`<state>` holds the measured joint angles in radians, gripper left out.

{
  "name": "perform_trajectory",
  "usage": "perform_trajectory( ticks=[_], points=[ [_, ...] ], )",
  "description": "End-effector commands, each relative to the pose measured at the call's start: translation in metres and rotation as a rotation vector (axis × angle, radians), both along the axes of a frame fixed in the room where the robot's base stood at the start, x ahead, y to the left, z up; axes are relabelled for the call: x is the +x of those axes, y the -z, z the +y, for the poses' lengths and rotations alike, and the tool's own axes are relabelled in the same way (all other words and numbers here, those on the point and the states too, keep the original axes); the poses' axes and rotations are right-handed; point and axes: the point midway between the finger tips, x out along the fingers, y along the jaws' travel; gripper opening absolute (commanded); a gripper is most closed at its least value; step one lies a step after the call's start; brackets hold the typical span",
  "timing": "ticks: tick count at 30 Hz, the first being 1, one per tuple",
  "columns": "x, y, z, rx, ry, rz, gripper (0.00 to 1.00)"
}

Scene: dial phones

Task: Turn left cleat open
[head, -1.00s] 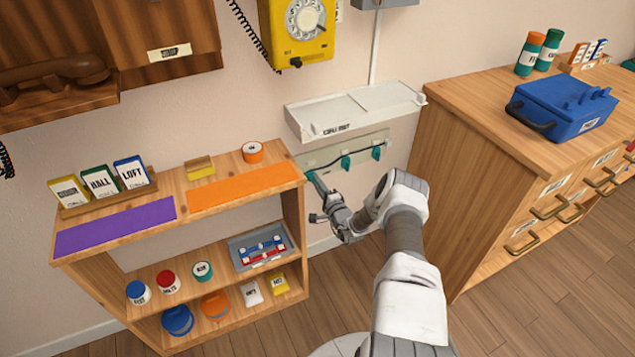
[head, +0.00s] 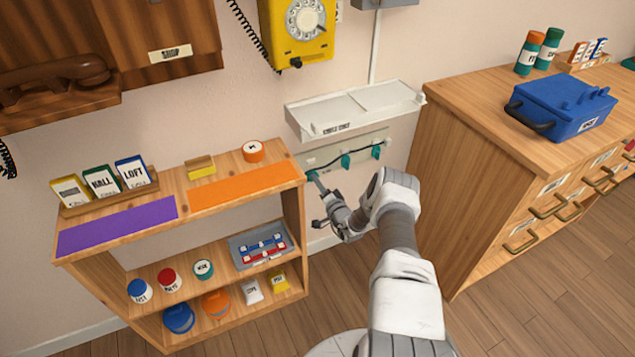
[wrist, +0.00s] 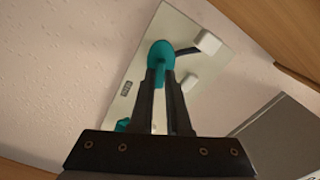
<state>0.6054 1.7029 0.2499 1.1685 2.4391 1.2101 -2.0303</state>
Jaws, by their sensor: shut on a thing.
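A pale grey-green board (head: 330,157) on the wall carries three teal cleats with a dark cord along them. The left cleat (head: 311,176) is at the board's lower left, mostly covered by my gripper (head: 316,181) in the head view. The middle cleat (head: 345,161) and right cleat (head: 376,152) stand free. In the wrist view, my gripper (wrist: 160,78) has its two dark fingers close together on a teal cleat (wrist: 160,53), shut on it. A dark cord runs right from that cleat. Another teal piece (wrist: 123,125) shows beside the left finger. The cleat's exact turn is hard to tell.
A white tray-like shelf (head: 350,131) juts out just above the board. A wooden shelf unit (head: 293,210) stands close on the left, a wooden drawer cabinet (head: 450,190) on the right. A yellow dial phone (head: 307,50) hangs above. The floor between is free.

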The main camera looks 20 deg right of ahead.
Motion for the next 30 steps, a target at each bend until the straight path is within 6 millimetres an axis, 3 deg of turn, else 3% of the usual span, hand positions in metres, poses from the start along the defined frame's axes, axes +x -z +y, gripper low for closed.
perform_trajectory(
  ticks=[11,12,16,25,30],
  points=[
    [-0.001,0.001,-0.001,-0.003,0.002,0.001,0.00],
    [-0.001,0.001,-0.001,-0.003,0.002,0.001,0.22],
    [0.000,0.000,-0.001,-0.002,0.001,0.000,0.45],
    [-0.001,0.000,0.000,-0.002,0.000,0.001,0.45],
    [-0.016,-0.001,-0.001,-0.001,0.001,0.003,0.45]
  ],
)
